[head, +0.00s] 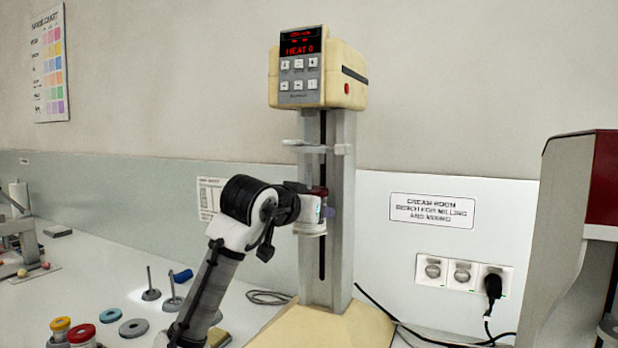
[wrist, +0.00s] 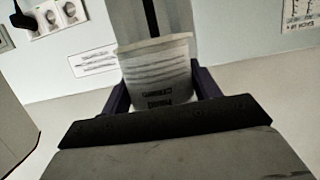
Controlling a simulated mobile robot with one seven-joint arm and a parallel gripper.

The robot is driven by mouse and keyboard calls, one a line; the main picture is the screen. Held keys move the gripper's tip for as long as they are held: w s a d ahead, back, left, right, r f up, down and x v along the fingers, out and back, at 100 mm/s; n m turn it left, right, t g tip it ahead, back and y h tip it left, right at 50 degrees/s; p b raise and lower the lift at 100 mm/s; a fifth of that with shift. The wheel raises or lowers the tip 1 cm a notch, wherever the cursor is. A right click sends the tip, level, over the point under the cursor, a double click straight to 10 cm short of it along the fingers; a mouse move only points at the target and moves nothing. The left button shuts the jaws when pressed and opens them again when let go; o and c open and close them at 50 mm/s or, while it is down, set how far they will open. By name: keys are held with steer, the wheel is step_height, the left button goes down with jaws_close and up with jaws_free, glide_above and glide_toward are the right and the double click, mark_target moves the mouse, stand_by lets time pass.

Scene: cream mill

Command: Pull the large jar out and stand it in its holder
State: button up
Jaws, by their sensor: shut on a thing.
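A pale jar (wrist: 157,72) with printed lines and lettering sits between the two dark fingers of my gripper (wrist: 161,86) in the wrist view. In the head view the jar (head: 309,228) is upright in front of the machine's grey column, partly hidden by my gripper (head: 318,210), which is shut on it. A dark red part shows just above it; I cannot tell whether it is the lid. The mill machine (head: 345,80) has a cream head with a red display. I cannot tell which thing is the jar's holder.
A clear bracket (head: 316,148) juts from the column above the gripper. On the bench at left are a red-topped jar (head: 82,335), a yellow-topped jar (head: 60,327), flat ring pieces (head: 133,328) and thin upright posts (head: 150,284). A red and grey cabinet (head: 575,220) stands at right.

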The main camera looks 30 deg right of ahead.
steer(key=shift+f+b, duration=0.45)
steer(key=shift+f, duration=0.55)
steer(key=s+a+b, duration=0.1)
steer(key=s+a, duration=0.4)
steer(key=a, duration=0.3)
steer(key=shift+a+b, duration=0.3)
stand_by(0.7)
stand_by(0.4)
